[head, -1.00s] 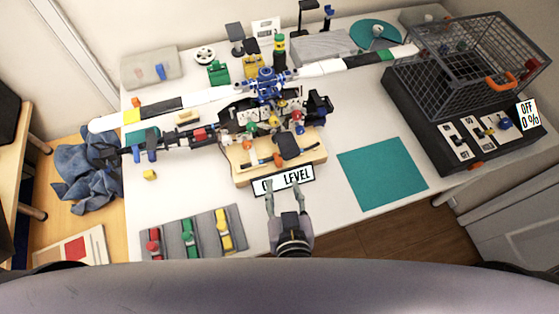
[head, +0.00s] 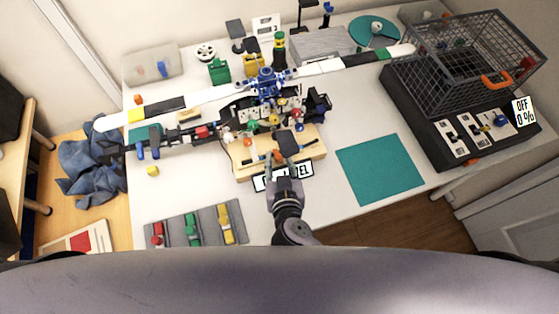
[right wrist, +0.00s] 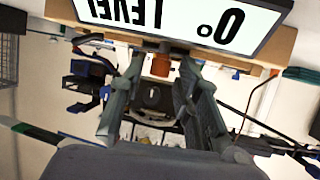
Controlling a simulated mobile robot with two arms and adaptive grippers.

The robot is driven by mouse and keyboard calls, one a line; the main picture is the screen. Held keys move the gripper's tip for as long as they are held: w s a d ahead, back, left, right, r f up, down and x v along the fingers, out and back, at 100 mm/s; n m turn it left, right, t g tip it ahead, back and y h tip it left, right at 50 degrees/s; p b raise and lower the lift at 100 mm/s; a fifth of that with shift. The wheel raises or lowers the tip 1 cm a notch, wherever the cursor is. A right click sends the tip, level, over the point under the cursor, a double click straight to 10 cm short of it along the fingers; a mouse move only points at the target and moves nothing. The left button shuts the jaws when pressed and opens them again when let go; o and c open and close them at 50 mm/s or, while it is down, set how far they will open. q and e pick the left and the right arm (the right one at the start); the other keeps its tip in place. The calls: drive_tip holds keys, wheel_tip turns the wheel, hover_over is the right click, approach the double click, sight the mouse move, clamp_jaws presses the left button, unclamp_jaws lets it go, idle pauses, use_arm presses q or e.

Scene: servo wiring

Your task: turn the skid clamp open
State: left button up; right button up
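The helicopter model (head: 268,85) stands on a wooden stand (head: 310,153) in the middle of the table. A small orange piece, which looks like the skid clamp (head: 278,156), sits at the stand's front edge. It also shows in the right wrist view as an orange knob (right wrist: 161,66). My right gripper (head: 281,163) is open, with its fingertips on either side of the orange piece. In the right wrist view the fingers (right wrist: 161,75) are apart, and I cannot tell whether they touch it. My left gripper is not in view.
A "0° LEVEL" sign (head: 300,172) is on the stand's front, partly behind my gripper. A grey mat (head: 208,226) with red, green and yellow clamps lies at front left. A teal mat (head: 380,170) and a black control box with a wire cage (head: 470,65) are at right.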

clamp_jaws()
idle(0.3)
